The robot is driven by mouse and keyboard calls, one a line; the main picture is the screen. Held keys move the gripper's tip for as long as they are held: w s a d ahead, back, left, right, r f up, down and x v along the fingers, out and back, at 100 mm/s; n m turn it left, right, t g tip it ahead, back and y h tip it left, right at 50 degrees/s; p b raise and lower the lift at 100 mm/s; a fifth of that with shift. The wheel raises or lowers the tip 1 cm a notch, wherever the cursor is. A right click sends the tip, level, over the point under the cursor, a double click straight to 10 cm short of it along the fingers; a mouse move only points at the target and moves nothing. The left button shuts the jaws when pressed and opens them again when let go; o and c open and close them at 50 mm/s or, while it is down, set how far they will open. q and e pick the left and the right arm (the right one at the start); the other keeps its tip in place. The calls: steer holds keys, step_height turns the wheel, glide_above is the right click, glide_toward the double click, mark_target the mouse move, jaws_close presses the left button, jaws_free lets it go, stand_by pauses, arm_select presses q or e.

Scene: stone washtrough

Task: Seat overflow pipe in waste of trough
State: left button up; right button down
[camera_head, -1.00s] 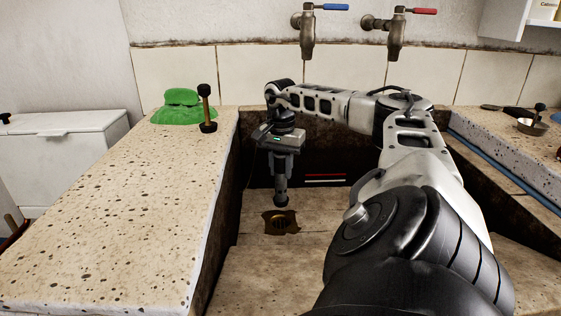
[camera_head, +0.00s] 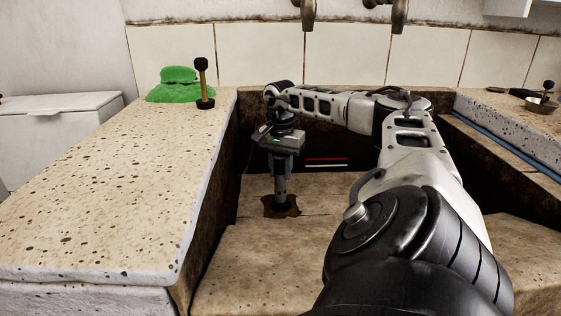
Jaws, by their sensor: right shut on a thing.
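My right gripper (camera_head: 281,181) reaches down into the stone trough (camera_head: 330,193). It is shut on the overflow pipe (camera_head: 281,200), a short dark upright piece of which little shows below the fingers. The pipe's lower end is at the waste (camera_head: 294,210), a dark hole with a ragged brown stained edge in the trough floor. The pipe hides the middle of the waste, so I cannot tell whether its end is inside or just resting on it. My left gripper is not in view.
A plunger-like tool (camera_head: 202,82) with black ends stands on the left stone ledge (camera_head: 110,190), beside a green heap (camera_head: 178,87). A small metal pan (camera_head: 541,104) lies on the right ledge. Two taps hang above the tiled back wall. My right arm covers much of the trough's right.

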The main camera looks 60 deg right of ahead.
steer(key=shift+p, duration=0.4)
stand_by(0.4)
steer(key=shift+f+b, duration=0.45)
steer(key=shift+f, duration=0.5)
stand_by(0.9)
steer(key=shift+c, duration=1.2)
jaws_free()
